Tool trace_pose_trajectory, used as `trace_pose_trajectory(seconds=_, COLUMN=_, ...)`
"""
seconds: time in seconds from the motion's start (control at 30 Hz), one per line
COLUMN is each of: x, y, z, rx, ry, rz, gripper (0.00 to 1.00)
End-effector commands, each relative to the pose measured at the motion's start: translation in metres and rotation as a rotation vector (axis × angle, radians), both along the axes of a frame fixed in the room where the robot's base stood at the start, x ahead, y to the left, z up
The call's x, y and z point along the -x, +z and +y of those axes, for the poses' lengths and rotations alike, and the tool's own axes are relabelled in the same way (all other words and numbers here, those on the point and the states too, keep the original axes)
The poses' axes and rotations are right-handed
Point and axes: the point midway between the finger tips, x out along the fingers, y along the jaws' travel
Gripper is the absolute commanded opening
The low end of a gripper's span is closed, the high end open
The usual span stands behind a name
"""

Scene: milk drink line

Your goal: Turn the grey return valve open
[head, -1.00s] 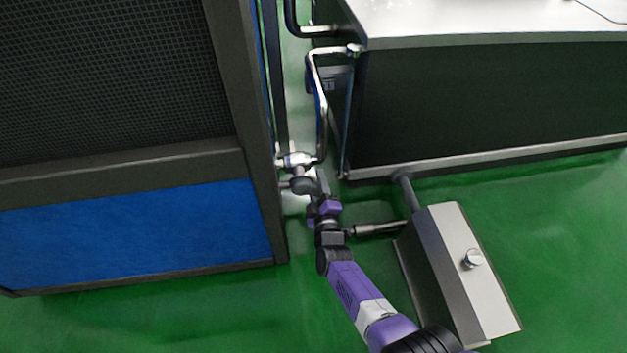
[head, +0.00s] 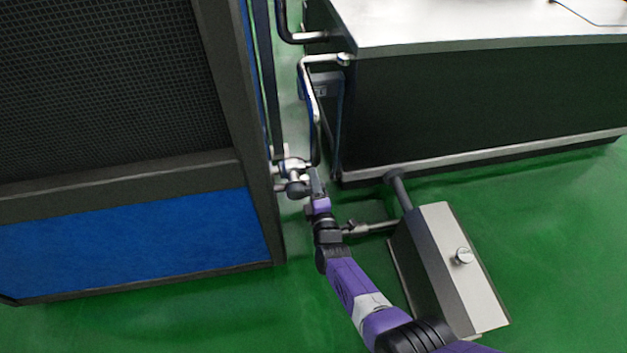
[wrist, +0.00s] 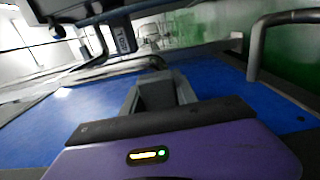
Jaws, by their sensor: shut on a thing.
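The return valve (head: 292,166) is a small metal fitting on the pipework in the narrow gap between the blue-panelled cabinet and the dark steel-topped unit. A dark grey round part (head: 297,189) shows just below it. My gripper (head: 315,182) reaches into the gap from below and is shut at the valve's right side, apparently on its grey handle. The gripped part is mostly hidden by the fingers. In the wrist view, my gripper (wrist: 160,92) is seen from behind its purple body, with its fingers close together. The handle cannot be made out there.
The cabinet's blue panel (head: 130,245) stands close on the left. The dark unit (head: 480,110) is close on the right, with a bent pipe (head: 310,90) at its corner. A grey box with a knob (head: 440,265) stands on the floor beside my arm. Green floor is open lower left.

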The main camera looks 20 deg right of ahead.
Motion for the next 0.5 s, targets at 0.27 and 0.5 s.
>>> trace_pose_trajectory(seconds=0.27, x=0.0009, y=-0.0009, z=0.0005, rx=0.011, ry=0.002, rz=0.004, gripper=0.00)
trace_pose_trajectory(seconds=0.5, x=0.0005, y=-0.0003, z=0.0005, rx=0.011, ry=0.002, rz=0.003, gripper=0.56)
